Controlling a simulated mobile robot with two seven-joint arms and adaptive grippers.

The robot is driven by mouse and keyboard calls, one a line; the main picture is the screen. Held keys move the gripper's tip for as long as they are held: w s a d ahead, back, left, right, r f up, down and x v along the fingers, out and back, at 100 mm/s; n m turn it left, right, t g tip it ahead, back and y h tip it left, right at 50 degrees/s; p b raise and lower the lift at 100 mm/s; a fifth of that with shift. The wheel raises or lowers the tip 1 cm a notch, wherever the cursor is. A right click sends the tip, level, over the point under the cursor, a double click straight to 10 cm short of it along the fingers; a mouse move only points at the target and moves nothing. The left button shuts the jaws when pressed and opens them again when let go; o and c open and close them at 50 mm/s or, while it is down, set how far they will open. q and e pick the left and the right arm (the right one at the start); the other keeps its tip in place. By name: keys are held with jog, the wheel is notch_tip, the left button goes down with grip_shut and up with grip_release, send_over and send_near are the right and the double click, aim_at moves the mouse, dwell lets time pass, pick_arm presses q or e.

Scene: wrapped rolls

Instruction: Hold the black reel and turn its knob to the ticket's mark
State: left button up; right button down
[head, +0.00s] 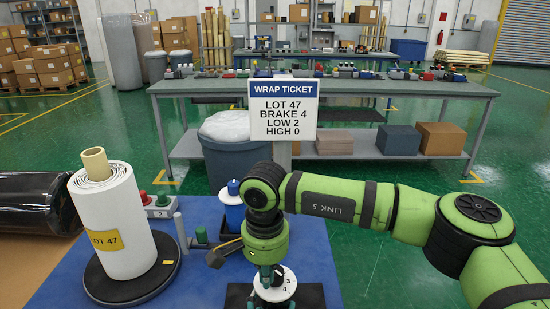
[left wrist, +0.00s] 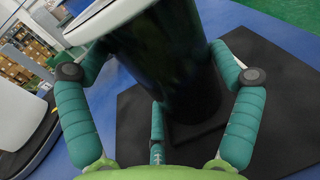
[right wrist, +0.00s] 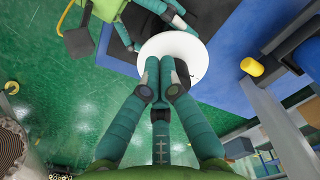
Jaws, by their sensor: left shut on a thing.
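The black reel (left wrist: 170,60) stands upright on a dark mat in the left wrist view, its white rim at the top. My left gripper (left wrist: 157,92) has its fingers around the reel and is shut on it. The white knob dial (head: 273,293) shows the digits 3 and 4 in the head view; its setting is not readable. My right gripper (head: 271,275) comes down over the dial. In the right wrist view its fingertips (right wrist: 161,65) are together over the white disc (right wrist: 195,48). The ticket (head: 283,110) reads LOT 47, BRAKE 4, LOW 2, HIGH 0.
A white wrapped roll (head: 118,225) labelled LOT 47 stands on a black turntable at left. A black wrapped roll (head: 35,203) lies behind it. A blue-white canister (head: 234,210) and a red-and-green button box (head: 155,203) stand on the blue table (head: 205,273). A grey bin (head: 235,160) stands behind.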

pick_arm(q)
jog(key=shift+s+f, duration=0.1)
jog(key=shift+f, duration=0.25)
pick_arm(e)
notch_tip(320, 180, up, 6)
jog(key=shift+s+f, duration=0.1)
jog(key=shift+s, duration=0.05)
pick_arm(q)
jog(key=o, duration=1.3)
jog(key=shift+o, duration=0.4)
jog(key=shift+r, duration=0.1)
jog(key=shift+r, duration=0.1)
